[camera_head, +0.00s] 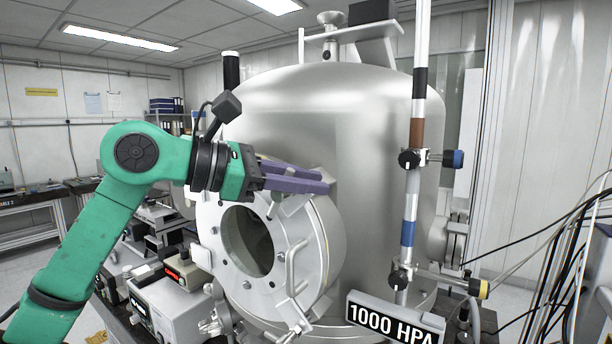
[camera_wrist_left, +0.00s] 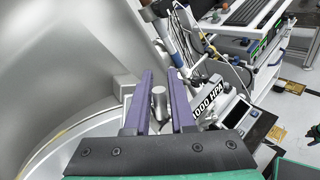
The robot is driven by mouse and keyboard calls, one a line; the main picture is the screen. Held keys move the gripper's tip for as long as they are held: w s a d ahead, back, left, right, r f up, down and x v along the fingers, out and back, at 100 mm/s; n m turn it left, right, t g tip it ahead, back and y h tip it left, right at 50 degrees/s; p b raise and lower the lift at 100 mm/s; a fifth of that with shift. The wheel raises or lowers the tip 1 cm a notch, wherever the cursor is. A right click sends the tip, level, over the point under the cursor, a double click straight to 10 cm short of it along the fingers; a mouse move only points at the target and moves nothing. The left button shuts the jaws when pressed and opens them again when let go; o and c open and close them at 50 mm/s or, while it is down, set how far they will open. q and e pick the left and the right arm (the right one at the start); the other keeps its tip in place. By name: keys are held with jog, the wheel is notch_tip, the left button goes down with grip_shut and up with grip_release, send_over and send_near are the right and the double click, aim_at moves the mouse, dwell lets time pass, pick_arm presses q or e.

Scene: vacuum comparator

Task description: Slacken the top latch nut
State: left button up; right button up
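The big steel chamber (camera_head: 330,110) has a round flanged door (camera_head: 325,245) with a dark window (camera_head: 247,240). My left gripper (camera_head: 328,180), with purple fingers, is at the top of the door's rim, close to the chamber wall. In the left wrist view, a grey metal cylinder (camera_wrist_left: 158,103), apparently the top latch nut, stands between the two parted fingers (camera_wrist_left: 160,88). I cannot tell whether either finger touches it. In the head view the fingers largely hide it. Another latch (camera_head: 298,318) is at the door's lower right. My right gripper is out of view.
A striped vertical pole (camera_head: 411,190) with clamps stands right of the door. A 1000 HPA sign (camera_head: 395,320) is in front at the lower right. Instruments (camera_head: 172,305) crowd the bench left of the door. Cables (camera_head: 565,255) hang at the right.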

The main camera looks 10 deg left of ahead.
pick_arm(q)
jog(key=shift+o, duration=0.9)
jog(key=b+v, duration=0.4)
jog(key=v, duration=1)
jog(key=shift+s+a, duration=0.15)
jog(key=shift+a, duration=0.05)
jog(key=shift+r, duration=0.1)
